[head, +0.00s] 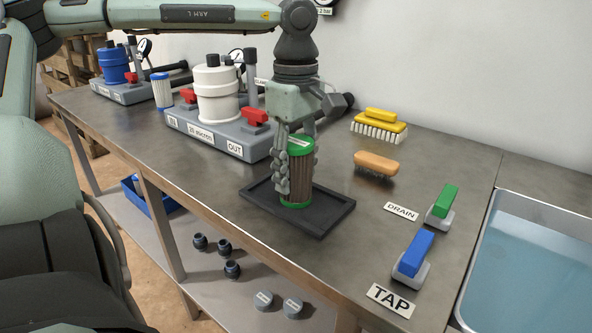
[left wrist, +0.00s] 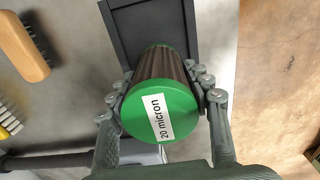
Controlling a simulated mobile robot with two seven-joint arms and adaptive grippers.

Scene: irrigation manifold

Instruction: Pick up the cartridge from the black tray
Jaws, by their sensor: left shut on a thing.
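The cartridge (head: 299,178) has green end caps and a brown pleated body. It stands upright over the black tray (head: 322,218); I cannot tell whether its base touches the tray. My left gripper (head: 297,170) comes from above and is shut around its sides. In the left wrist view, the cartridge (left wrist: 162,95) shows its green cap with a "20 micron" label, between the two fingers of my left gripper (left wrist: 162,98). The black tray (left wrist: 150,25) shows behind it. My right gripper is not in view.
A white filter housing (head: 217,92) on a grey base stands left of the tray. A yellow brush (head: 379,124) and an orange brush (head: 376,163) lie to the right. Blue (head: 415,252) and green (head: 444,203) valve handles and a water basin (head: 530,260) are farther right.

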